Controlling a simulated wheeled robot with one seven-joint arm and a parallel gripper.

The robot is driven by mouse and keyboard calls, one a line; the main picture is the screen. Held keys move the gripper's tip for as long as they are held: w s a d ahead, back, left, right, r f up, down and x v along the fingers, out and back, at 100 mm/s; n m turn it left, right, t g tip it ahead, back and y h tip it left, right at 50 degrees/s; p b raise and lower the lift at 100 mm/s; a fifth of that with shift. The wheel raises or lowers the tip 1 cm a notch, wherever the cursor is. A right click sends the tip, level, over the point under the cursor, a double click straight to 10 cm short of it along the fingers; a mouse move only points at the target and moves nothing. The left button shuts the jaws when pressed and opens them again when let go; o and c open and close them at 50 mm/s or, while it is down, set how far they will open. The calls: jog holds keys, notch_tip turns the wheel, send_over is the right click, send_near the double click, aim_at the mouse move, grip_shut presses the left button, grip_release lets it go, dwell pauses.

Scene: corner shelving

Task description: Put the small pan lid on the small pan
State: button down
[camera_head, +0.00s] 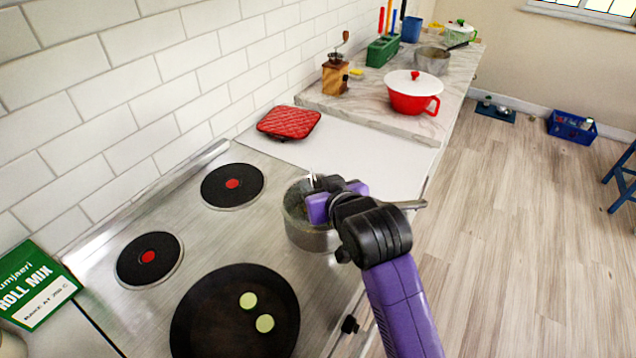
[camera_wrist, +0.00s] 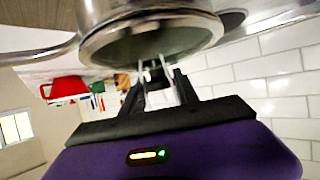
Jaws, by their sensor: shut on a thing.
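The small pan (camera_head: 312,236) is a steel saucepan on the stove's right side, its handle pointing right. In the wrist view its steel wall (camera_wrist: 98,12) fills the top, with its handle at the left. My gripper (camera_head: 314,184) is over the pan, covering part of its rim. In the wrist view my gripper (camera_wrist: 156,74) is shut on the dark knob of the small pan lid (camera_wrist: 150,45), a see-through disc with a steel rim. The lid is at the pan's mouth; whether it rests fully on the rim I cannot tell.
A black frying pan (camera_head: 215,320) with two green slices sits at the stove's front. Two bare burners (camera_head: 232,186) lie left of the small pan. A red quilted pad (camera_head: 288,122) and a red pot (camera_head: 411,96) stand farther back.

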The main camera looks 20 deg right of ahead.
jog(key=c, duration=0.8)
grip_release()
jog(key=shift+c, duration=0.2)
jog(key=v, duration=0.7)
jog(key=shift+s+b, duration=0.25)
jog(key=shift+b, duration=0.15)
jog(key=shift+s+r, duration=0.1)
jog(key=shift+r, duration=0.35)
notch_tip(320, 180, up, 5)
jog(key=w+t, duration=0.1)
jog(key=t, duration=0.2)
jog(key=s+f, duration=0.4)
jog(key=s, duration=0.8)
jog(key=s+f, duration=0.5)
jog(key=s, duration=0.8)
jog(key=s+f+g, duration=0.1)
jog(key=s+f, duration=0.3)
jog(key=s, duration=0.8)
jog(key=shift+s+f, duration=0.4)
